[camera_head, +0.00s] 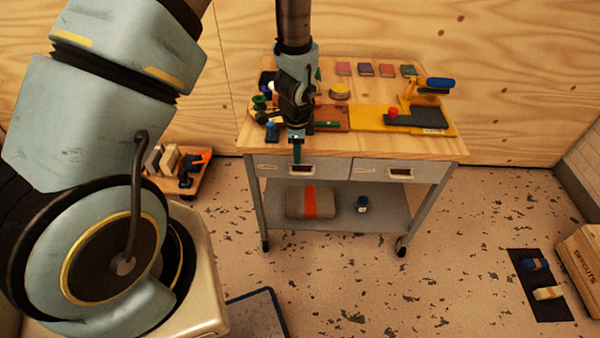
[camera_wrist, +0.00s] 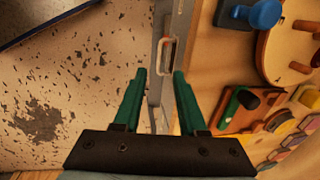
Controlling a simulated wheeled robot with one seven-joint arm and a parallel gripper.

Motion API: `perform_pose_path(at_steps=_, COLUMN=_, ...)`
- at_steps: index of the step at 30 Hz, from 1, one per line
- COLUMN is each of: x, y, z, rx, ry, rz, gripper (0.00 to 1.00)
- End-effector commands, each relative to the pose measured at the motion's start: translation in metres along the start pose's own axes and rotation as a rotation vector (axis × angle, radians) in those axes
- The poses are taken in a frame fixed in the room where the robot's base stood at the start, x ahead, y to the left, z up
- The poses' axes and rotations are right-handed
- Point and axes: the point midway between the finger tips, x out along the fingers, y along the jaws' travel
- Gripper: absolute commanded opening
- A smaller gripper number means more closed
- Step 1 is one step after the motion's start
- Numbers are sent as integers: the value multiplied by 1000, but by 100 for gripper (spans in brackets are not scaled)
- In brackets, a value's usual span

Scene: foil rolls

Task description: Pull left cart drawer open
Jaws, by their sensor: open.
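The grey metal cart (camera_head: 352,205) with a wooden top stands in the middle of the head view. Its left drawer (camera_head: 335,169) looks shut, about flush with the right drawer (camera_head: 425,171). The left drawer's handle (camera_head: 301,167) is a small pale frame, partly beside my fingers; it also shows in the wrist view (camera_wrist: 168,54). My gripper (camera_head: 297,155) hangs at the cart's front edge in front of the left drawer. In the wrist view my green fingers (camera_wrist: 159,73) are spread and empty, with the handle a little beyond the tips. I cannot tell whether they touch it.
Tools, a yellow mat (camera_head: 370,117) and colored blocks crowd the cart top. A box with a red band (camera_head: 310,203) and a dark jar (camera_head: 362,204) sit on the lower shelf. A low wheeled board (camera_head: 190,186) stands left. The speckled floor in front is mostly clear.

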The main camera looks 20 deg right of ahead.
Motion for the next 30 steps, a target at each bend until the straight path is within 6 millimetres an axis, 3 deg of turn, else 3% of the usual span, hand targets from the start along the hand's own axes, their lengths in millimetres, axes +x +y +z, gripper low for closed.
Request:
perform_pose_path(at_steps=16, x=81, y=1, z=1, rx=-3, ry=-2, rz=3, gripper=41)
perform_pose_path(at_steps=30, x=94, y=0, z=1, rx=-4, ry=-1, rz=1, gripper=41)
